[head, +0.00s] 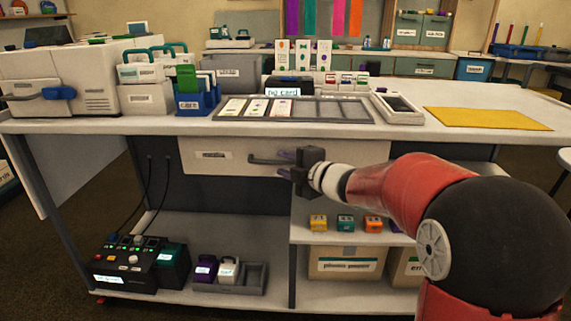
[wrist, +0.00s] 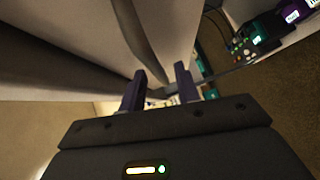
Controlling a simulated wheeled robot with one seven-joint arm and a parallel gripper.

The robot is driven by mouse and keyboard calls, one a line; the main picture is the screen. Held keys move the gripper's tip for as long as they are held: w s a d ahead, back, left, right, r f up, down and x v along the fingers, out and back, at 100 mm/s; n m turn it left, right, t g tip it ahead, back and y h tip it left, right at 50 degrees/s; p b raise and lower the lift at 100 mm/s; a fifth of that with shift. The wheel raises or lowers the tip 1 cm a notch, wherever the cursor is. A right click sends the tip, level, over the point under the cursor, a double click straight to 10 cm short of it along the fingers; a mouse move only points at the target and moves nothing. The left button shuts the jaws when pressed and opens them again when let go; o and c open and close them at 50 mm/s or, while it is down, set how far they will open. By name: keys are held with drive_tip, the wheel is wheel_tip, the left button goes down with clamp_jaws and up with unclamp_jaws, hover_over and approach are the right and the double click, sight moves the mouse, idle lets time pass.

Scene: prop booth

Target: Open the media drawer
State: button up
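The drawer (head: 225,168) is a wide pale front under the white table top, with a small label too blurred to read. It looks closed. My gripper (head: 285,164) is at the handle's right end, reaching in from the right. In the wrist view, the fingers of my gripper (wrist: 159,82) are apart, and the dark handle (wrist: 142,40) runs down toward the gap between them. I cannot tell whether either finger touches it. My gripper hides the handle's right end.
The table top (head: 330,132) holds a card tray (head: 345,112), a blue card bin (head: 198,102) and a yellow mat (head: 488,118). Below are a black control box (head: 125,265), a grey tray (head: 250,278) and a shelf with several small blocks (head: 345,223). The floor in front at left is clear.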

drive_tip(key=shift+w+a, duration=0.15)
drive_tip(key=shift+a, duration=0.05)
drive_tip(key=shift+c, duration=0.2)
clamp_jaws()
